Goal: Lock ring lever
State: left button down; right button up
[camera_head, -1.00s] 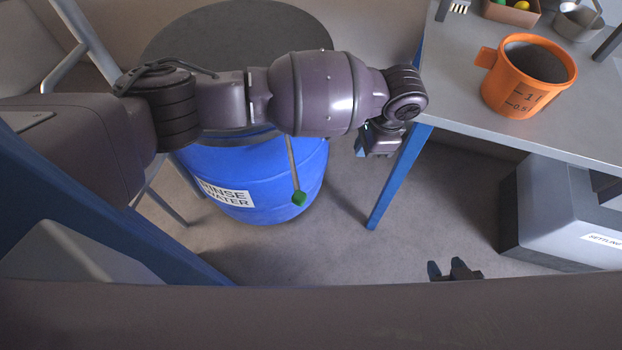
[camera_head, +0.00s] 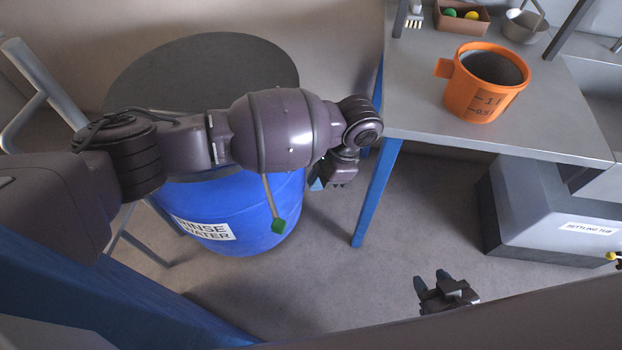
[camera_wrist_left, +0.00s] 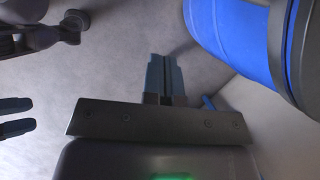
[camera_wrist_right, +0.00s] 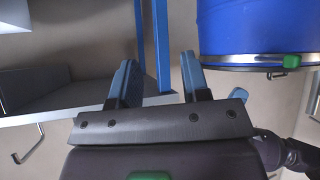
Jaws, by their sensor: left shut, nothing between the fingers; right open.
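The blue drum (camera_head: 255,208), labelled "RINSE WATER", stands on the floor with a dark round lid (camera_head: 200,62). A thin lever with a green tip (camera_head: 278,226) hangs along its front; my left arm hides its upper end. In the right wrist view the green tip (camera_wrist_right: 290,62) lies at the drum's metal ring (camera_wrist_right: 235,59). My left gripper (camera_head: 332,182) is shut and empty, just right of the drum; its closed fingers show in the left wrist view (camera_wrist_left: 165,76). My right gripper (camera_head: 434,281) is open and empty, low and right of the drum, apart from the lever.
A grey table (camera_head: 415,105) with a blue leg (camera_head: 376,195) stands right of the drum. It bears an orange jug (camera_head: 467,98), a box with balls (camera_head: 462,18) and a metal pot (camera_head: 525,26). A grey settling tub (camera_head: 540,215) stands below. The floor between drum and tub is open.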

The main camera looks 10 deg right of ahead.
aim_at(269, 194)
pick_arm(q)
jog(key=s+a+f+b, duration=0.1)
jog(key=a+f, duration=0.5)
jog(key=a, duration=0.1)
jog(key=shift+s+f, duration=0.15)
jog(key=shift+f, duration=0.25)
jog(key=shift+a, duration=0.1)
